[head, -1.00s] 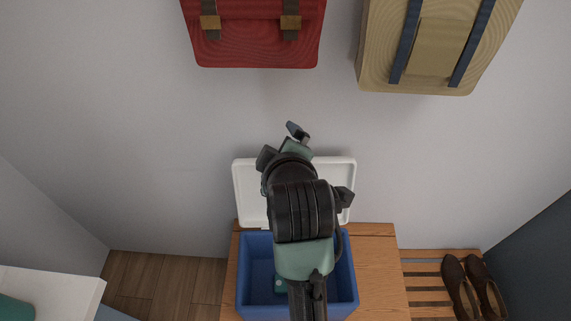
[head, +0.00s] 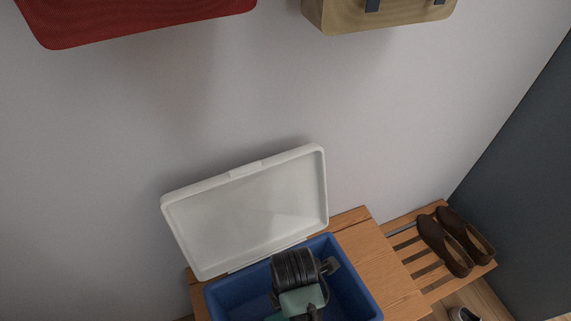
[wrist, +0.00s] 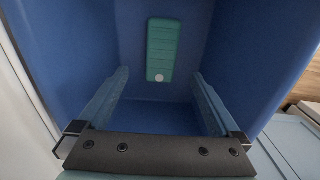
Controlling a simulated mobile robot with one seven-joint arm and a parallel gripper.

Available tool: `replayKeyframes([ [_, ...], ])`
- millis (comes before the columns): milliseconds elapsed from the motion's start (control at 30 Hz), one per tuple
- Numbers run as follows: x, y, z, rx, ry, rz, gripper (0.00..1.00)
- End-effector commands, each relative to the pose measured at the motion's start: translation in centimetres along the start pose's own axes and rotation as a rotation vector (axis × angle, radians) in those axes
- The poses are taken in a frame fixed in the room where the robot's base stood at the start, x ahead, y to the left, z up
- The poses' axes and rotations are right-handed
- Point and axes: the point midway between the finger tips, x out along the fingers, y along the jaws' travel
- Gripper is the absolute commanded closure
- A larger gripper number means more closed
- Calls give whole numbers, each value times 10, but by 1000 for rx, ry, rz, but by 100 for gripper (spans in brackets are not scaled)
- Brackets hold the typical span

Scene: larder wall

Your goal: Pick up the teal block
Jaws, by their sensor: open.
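The teal block (wrist: 163,50) lies inside the blue box (wrist: 257,60) in the wrist view. It is long, with ridges across it and a pale round spot at its near end. My gripper (wrist: 160,76) is open and empty, its two fingers reaching into the box on either side of the block's line. The block shows beyond the fingertips, not between them. In the head view my arm's end is down over the blue box (head: 350,277) and hides the fingers. I cannot make out the block for sure there.
The box's white lid (head: 250,215) stands open against the wall. The box sits on a wooden bench (head: 385,275). A slatted rack with brown shoes (head: 445,245) is to the right. Red (head: 140,18) and tan (head: 385,15) bags are above.

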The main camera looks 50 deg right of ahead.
Motion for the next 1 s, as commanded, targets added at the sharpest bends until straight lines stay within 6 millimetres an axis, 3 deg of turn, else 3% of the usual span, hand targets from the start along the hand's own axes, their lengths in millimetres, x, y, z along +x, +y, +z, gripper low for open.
replayKeyframes([
  [100, 27, -1, 0, 2, 0, -4, 0],
  [300, 58, -1, 0, 1, 0, -2, 0],
  [567, 72, -1, 0, 1, -1, 0, 0],
  [833, 112, -3, -2, 1, 0, -1, 0],
  [1000, 116, -3, -2, 0, -1, 1, 0],
])
